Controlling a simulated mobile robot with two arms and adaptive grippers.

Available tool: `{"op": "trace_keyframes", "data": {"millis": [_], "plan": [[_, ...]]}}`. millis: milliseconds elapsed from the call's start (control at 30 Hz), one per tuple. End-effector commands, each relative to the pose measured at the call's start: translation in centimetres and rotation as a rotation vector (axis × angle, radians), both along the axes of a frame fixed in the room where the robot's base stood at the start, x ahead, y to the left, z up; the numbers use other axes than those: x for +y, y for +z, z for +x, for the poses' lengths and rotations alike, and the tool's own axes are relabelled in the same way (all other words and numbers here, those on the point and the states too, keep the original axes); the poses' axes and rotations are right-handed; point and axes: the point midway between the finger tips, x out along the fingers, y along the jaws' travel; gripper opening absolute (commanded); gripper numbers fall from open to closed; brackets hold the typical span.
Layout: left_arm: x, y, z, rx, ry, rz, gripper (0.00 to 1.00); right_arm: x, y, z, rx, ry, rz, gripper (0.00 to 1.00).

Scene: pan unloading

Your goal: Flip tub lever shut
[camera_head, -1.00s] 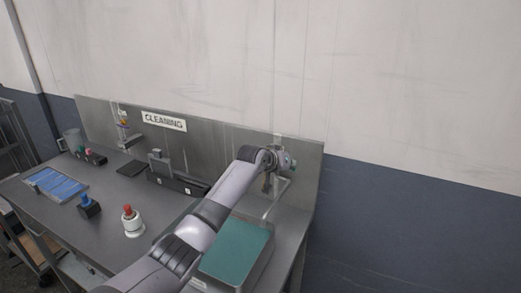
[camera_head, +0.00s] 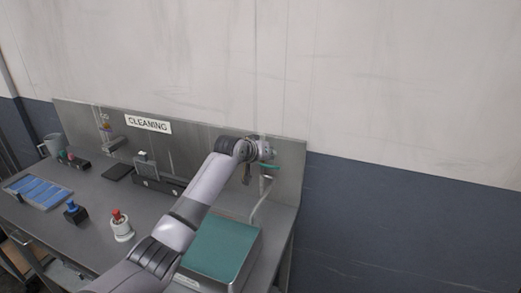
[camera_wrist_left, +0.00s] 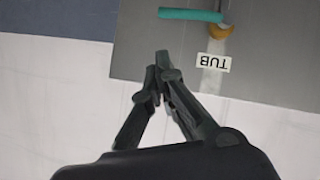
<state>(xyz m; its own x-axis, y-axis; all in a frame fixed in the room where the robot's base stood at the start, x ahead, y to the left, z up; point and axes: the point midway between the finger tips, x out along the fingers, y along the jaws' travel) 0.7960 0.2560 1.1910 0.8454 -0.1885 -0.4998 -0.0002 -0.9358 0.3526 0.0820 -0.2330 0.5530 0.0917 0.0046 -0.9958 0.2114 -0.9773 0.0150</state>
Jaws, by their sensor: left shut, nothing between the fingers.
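The tub lever (camera_wrist_left: 190,15) is a teal bar joined to a yellow fitting (camera_wrist_left: 219,31) on the metal back panel, at the top of the left wrist view. It also shows as a small teal piece in the head view (camera_head: 270,167), beside my left gripper. A white label reading TUB (camera_wrist_left: 213,62) sits near the fitting and appears upside down. My left gripper (camera_wrist_left: 155,72) is shut and empty, with its fingertips apart from the lever. In the head view my left gripper (camera_head: 247,175) hangs near the back panel, partly hidden by my wrist. My right gripper is not in view.
A white pot with a red top (camera_head: 122,228), a blue-topped holder (camera_head: 75,212) and a blue tray (camera_head: 38,190) stand further left. A CLEANING sign (camera_head: 149,123) is on the back panel.

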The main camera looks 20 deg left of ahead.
Motion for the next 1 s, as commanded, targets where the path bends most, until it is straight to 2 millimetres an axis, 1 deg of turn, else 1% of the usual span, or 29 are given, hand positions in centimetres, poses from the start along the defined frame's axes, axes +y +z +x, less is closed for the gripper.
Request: {"op": "trace_keyframes", "data": {"millis": [67, 300, 500, 700, 1000], "plan": [[0.0, 0.4, -1.0, -0.005, -0.001, 0.001, 0.00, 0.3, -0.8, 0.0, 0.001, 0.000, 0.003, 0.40], [0.1, 2.4, -4.1, -0.006, -0.001, 0.002, 0.00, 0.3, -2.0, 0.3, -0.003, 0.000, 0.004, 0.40], [0.2, 3.7, -6.0, -0.003, 0.000, 0.000, 0.00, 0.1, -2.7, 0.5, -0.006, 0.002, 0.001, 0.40], [0.2, 4.2, -6.7, -0.001, 0.000, 0.000, 0.00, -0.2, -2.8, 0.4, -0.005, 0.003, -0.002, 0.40], [0.2, 4.2, -6.7, -0.001, 0.000, 0.000, 0.00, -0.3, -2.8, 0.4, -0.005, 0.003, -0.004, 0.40]]}}
